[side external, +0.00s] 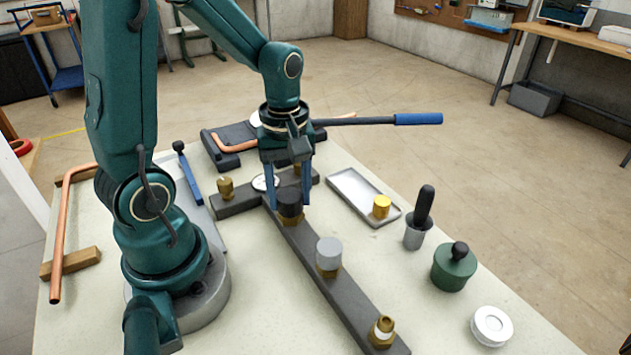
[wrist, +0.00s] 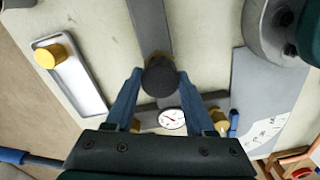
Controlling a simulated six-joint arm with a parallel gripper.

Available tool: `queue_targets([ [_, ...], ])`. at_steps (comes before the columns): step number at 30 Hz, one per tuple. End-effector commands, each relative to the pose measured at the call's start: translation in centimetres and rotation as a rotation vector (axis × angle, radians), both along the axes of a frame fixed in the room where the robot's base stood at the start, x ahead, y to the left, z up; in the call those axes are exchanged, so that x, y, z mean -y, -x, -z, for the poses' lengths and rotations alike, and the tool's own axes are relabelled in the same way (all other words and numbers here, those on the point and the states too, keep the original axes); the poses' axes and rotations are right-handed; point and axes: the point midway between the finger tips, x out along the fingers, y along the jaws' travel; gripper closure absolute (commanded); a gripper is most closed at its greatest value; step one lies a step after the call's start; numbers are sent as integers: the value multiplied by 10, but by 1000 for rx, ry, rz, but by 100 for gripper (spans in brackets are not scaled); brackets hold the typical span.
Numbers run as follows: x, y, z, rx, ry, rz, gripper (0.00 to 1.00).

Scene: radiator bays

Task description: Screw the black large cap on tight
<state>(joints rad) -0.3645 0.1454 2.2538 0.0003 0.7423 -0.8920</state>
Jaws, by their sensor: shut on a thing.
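The black large cap (side external: 290,202) sits on a brass fitting on the dark grey bar, and it also shows in the wrist view (wrist: 160,76). My gripper (side external: 289,190) points straight down over it, with one blue finger on each side of the cap. In the wrist view my gripper (wrist: 159,80) has its fingertips against the cap's sides. The cap looks upright. The brass fitting (side external: 291,219) shows just below it, and its thread is hidden.
A grey cap (side external: 328,253) and a bare brass fitting (side external: 382,332) stand nearer on the bar. A yellow cap (side external: 381,207) lies in a metal tray (side external: 345,188) to the right. A gauge (wrist: 171,118) lies close by my fingers. A green pot (side external: 454,268) stands further right.

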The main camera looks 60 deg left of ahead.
Motion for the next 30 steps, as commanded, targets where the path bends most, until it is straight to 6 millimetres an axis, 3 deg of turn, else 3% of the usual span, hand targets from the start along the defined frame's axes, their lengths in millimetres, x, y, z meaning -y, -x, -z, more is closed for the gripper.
queue_targets([
  [16, 0, 0, 1, 0, 0, 751, 100],
  [21, 0, 0, 1, 0, 0, 859, 100],
  [27, 0, 0, 1, 0, 0, 865, 100],
  [28, 0, 0, 1, 0, 0, 864, 42],
  [29, 0, 0, 1, 0, 0, 864, 30],
  [30, 0, 0, 1, 0, 0, 864, 27],
])
